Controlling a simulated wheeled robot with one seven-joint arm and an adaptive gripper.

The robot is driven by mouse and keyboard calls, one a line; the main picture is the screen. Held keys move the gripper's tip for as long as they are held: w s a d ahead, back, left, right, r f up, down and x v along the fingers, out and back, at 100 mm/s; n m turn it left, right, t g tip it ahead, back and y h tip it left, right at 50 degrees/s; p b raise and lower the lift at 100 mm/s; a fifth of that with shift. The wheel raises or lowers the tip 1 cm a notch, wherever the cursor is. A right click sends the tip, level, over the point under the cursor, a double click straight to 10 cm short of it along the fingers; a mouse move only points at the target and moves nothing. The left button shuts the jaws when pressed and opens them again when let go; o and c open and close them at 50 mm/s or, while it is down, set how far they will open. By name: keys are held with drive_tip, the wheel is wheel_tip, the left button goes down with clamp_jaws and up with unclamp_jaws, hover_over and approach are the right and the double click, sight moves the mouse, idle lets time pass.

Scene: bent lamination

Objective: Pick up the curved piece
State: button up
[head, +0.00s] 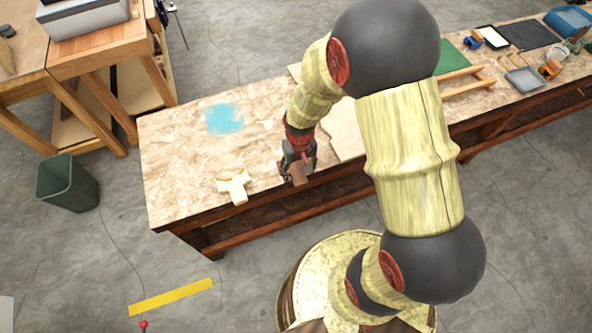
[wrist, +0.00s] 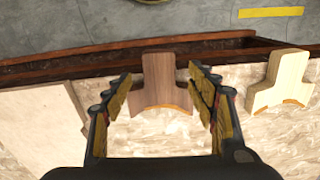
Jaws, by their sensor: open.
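A dark brown wooden piece (wrist: 160,82) with a narrow stem and a wider, curved end lies between my gripper's fingers in the wrist view. It also shows partly under the gripper in the head view (head: 299,176). My gripper (wrist: 160,76) is open, with one finger on each side of the piece. A gap shows on both sides near the stem; contact lower down cannot be told. A pale wooden piece (head: 233,185) of similar shape lies on the bench to the left, and at the right in the wrist view (wrist: 282,80).
The workbench top (head: 180,160) is mottled board with a light-blue patch (head: 224,118). A pale flat board (head: 344,128) lies beside the gripper. The bench's front edge (wrist: 60,66) is close. Trays and tools stand far right. A green bin (head: 66,184) is on the floor.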

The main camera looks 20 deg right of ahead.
sight(299, 177)
wheel_tip(299, 177, down, 4)
drive_tip(key=shift+d+r+b, duration=0.1)
drive_tip(key=shift+b, duration=0.25)
drive_tip(key=c, duration=0.3)
drive_tip(key=c, duration=1)
